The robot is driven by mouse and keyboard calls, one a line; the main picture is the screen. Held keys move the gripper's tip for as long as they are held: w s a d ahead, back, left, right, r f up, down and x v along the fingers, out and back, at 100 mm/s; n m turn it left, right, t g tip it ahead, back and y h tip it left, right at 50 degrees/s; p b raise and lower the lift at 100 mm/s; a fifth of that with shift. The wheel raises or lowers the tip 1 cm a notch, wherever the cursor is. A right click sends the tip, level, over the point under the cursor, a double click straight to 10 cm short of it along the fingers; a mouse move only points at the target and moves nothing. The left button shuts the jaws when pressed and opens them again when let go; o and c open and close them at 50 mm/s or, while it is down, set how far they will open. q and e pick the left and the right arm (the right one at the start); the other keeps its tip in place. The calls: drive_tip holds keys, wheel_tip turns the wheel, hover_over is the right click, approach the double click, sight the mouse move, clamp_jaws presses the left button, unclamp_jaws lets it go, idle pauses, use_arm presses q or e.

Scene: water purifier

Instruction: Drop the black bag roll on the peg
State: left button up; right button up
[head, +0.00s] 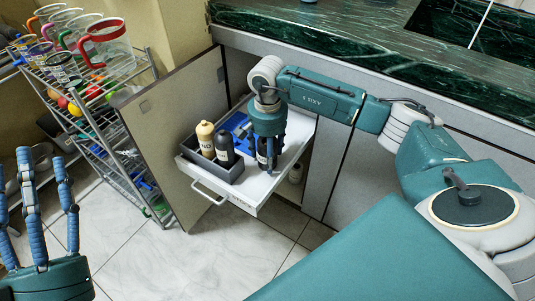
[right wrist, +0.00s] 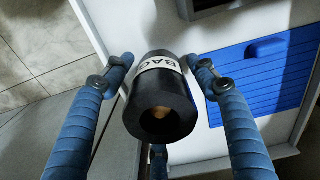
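The black bag roll (right wrist: 160,85), with a white BAG label, is upright between the fingers of my right gripper (right wrist: 160,62) in the right wrist view. The side fingertips are close beside the label; I cannot tell whether they press on it. The third finger is mostly hidden behind the roll. A small tan shape (right wrist: 158,124) shows inside the roll's core, perhaps the peg. In the head view the roll (head: 264,152) is over the drawer, below my right gripper (head: 268,166). My left gripper (head: 45,178) is open and empty at far left.
The open white drawer (head: 252,196) also holds a grey caddy (head: 228,170) with a tan bottle (head: 206,138) and a black bottle (head: 224,147), and a blue panel (right wrist: 262,85). A cabinet door (head: 165,125) stands open left of it. A wire rack (head: 120,170) stands farther left.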

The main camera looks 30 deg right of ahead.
drive_tip(key=shift+r, duration=0.1)
wheel_tip(320, 180, up, 12)
drive_tip(key=shift+f, duration=0.1)
idle(0.5)
